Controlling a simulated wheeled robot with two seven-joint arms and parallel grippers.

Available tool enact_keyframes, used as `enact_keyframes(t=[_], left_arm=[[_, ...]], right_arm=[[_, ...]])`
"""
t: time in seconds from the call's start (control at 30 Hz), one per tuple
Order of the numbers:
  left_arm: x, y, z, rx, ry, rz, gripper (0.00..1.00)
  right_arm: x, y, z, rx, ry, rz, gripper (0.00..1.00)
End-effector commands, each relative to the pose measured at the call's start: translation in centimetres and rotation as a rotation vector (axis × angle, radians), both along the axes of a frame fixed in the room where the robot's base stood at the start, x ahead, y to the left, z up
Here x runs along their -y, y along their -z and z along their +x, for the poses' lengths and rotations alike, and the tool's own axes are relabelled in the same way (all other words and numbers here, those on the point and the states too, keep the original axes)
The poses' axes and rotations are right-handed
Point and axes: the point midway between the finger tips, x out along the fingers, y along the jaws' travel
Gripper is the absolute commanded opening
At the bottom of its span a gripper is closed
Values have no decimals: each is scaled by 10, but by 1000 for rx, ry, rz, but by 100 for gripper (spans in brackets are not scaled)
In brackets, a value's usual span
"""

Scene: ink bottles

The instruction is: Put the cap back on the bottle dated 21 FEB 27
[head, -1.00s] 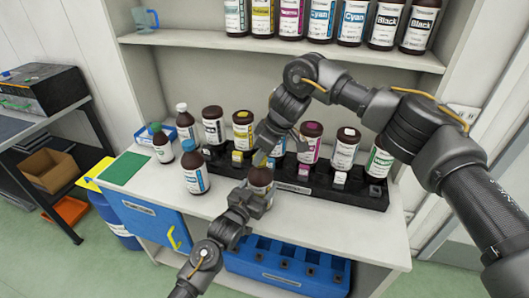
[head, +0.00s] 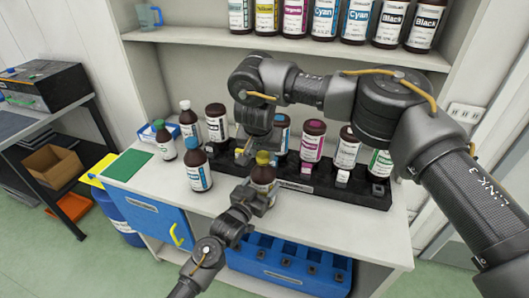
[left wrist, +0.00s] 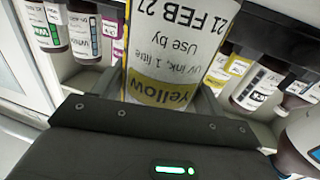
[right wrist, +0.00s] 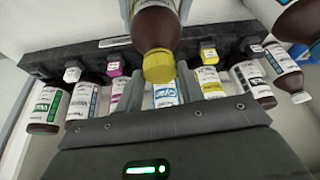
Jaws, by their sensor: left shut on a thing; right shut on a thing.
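The brown bottle (head: 262,176) has a yellow-and-white label (left wrist: 172,55) reading "Yellow" and "21 FEB 27". My left gripper (head: 257,196) is shut around its body and holds it upright in front of the rack. A yellow cap (right wrist: 160,66) sits at the bottle's mouth in the right wrist view; the cap also shows in the head view (head: 263,157). My right gripper (right wrist: 161,92) is shut on this cap from above, a finger on each side. The cap touches the bottle top and looks in line with it; I cannot tell how tightly it is seated.
A black rack (head: 372,196) behind holds several labelled bottles, with small coloured blocks along its front. A blue-labelled bottle (head: 197,168), a green-capped bottle (head: 164,140) and a white-capped bottle (head: 187,120) stand to the left. A green mat (head: 129,165) lies at the counter's left end.

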Motion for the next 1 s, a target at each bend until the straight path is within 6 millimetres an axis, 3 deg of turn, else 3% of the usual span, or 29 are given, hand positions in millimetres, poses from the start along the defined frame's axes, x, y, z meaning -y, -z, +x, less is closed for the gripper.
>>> enact_keyframes(t=[0.03,0.07,0.2,0.5,0.8,1.0], left_arm=[[-3,1,2,-6,-7,0,8],[-3,1,2,-6,-8,0,8],[-3,1,1,-4,-7,0,8],[-1,1,1,-4,-3,0,8],[0,1,0,-4,-1,0,8],[0,1,0,-3,-1,-1,8]], right_arm=[[0,0,-1,-4,-2,-1,17],[0,0,-1,-4,-2,-1,40],[0,0,-1,-4,-2,-1,59],[0,-2,0,-2,-2,0,60],[1,-37,0,1,-2,-1,60],[0,-45,0,-2,-2,0,60]])
